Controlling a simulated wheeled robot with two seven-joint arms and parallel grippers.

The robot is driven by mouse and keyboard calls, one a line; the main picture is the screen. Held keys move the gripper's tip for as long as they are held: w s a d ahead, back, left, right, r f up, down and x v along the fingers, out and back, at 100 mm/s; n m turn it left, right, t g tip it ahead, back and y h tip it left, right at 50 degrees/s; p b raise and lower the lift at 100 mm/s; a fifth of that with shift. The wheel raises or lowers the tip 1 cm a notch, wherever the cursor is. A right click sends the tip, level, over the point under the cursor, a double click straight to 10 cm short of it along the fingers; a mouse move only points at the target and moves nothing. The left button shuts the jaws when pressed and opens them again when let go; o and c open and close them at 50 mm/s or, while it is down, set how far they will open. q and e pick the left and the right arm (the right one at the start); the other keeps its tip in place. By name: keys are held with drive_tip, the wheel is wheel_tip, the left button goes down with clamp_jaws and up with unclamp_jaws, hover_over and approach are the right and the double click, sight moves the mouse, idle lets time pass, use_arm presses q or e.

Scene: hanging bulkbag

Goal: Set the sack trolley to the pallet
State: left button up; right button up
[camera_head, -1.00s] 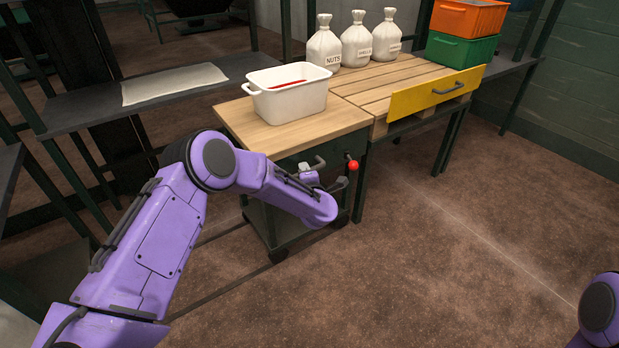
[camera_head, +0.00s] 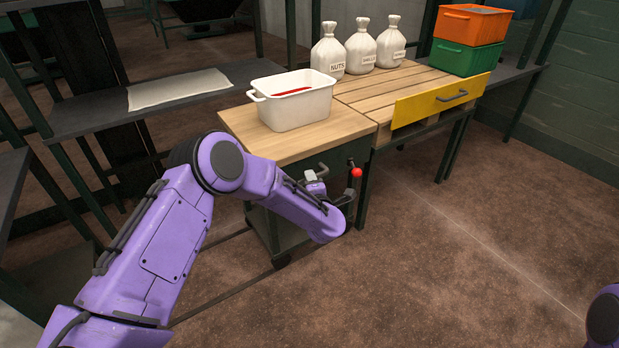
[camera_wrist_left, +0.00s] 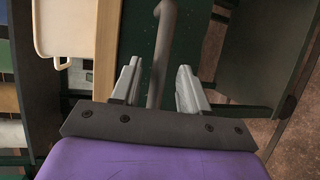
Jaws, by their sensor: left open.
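The sack trolley (camera_head: 338,131) has a light wooden top on a dark green wheeled frame. It stands beside the wooden slatted pallet (camera_head: 372,91); their edges look to meet, and I cannot tell whether a small gap is left. A grey handle bar (camera_wrist_left: 165,40) is on the trolley's front, near a red knob (camera_head: 355,173). My left gripper (camera_head: 322,190) is at this front, partly hidden by my wrist. In the left wrist view its fingers (camera_wrist_left: 158,85) are open, with the bar running between them. Only a bit of my right arm shows, not its gripper.
A white tub (camera_head: 297,108) with something red in it stands on the trolley. Sacks (camera_head: 361,50), an orange crate (camera_head: 473,25) and a green crate (camera_head: 467,57) sit on the pallet. A yellow board (camera_head: 440,99) fronts it. The floor at right is clear.

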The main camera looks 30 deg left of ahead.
use_arm(q)
drive_tip(key=p+v, duration=0.1)
drive_tip(key=v, duration=0.6)
drive_tip(key=shift+s+d+r, duration=0.2)
drive_tip(key=shift+s+d, duration=0.05)
